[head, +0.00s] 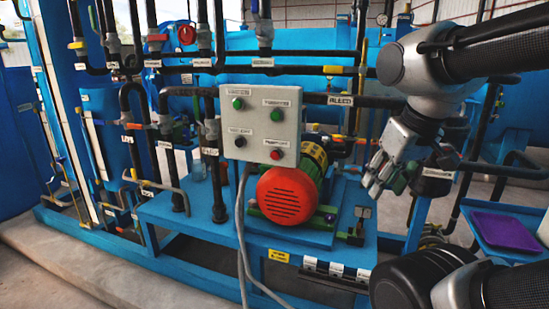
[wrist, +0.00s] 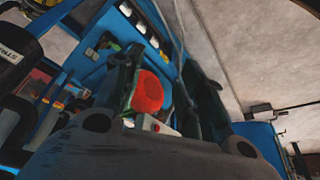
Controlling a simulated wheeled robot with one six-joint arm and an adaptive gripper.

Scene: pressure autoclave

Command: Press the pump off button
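A grey control box (head: 262,125) stands in front of the pump in the head view. It has a green button (head: 238,103) at upper left, another green button (head: 276,115) at upper right, a black button (head: 240,142) at lower left and a red button (head: 276,154) at lower right. Their labels are too small to read. The red-capped pump motor (head: 288,194) is behind and below the box; it also shows between my fingers in the wrist view (wrist: 148,91). My gripper (head: 374,180) is to the right of the box, apart from it, with its fingers spread and empty.
Black pipes with valves stand left of the box, and a blue tank (head: 290,50) lies behind. A grey cable (head: 241,230) hangs below the box. A purple tray (head: 505,232) is at right. Open floor lies at the front left.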

